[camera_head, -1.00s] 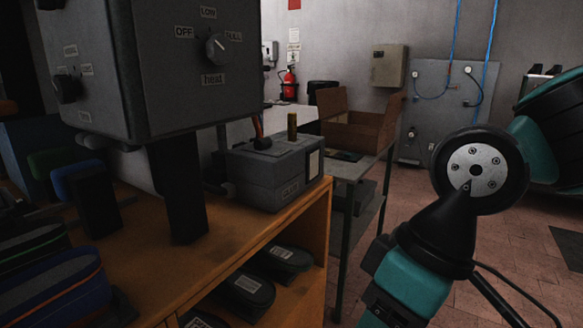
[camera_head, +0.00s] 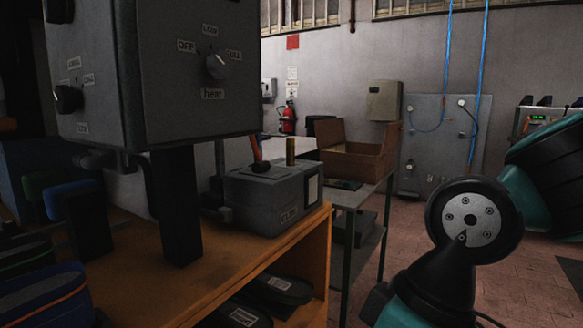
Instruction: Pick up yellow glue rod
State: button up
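A short, dull yellow rod (camera_head: 290,151), which looks like the glue rod, stands upright on top of a small grey box (camera_head: 268,195). The box sits at the right end of the orange wooden bench (camera_head: 190,282). My arm shows at the right and lower right as dark and teal links, well apart from the rod. My gripper is outside the picture, so its fingers are not seen.
A large grey control unit (camera_head: 190,75) with knobs stands on the bench at the left. An orange-tipped dark lever (camera_head: 258,155) is beside the rod. Behind is a metal table with an open cardboard box (camera_head: 350,160). Tiled floor (camera_head: 400,235) is open right of the bench.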

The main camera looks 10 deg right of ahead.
aim_at(290, 146)
jog(key=z, duration=0.55)
jog(key=k, duration=0.6)
jog(key=z, duration=0.45)
jog(key=i, duration=1.2)
jog(key=u, duration=1.25)
jog(key=i, duration=0.55)
jog(key=u, duration=0.6)
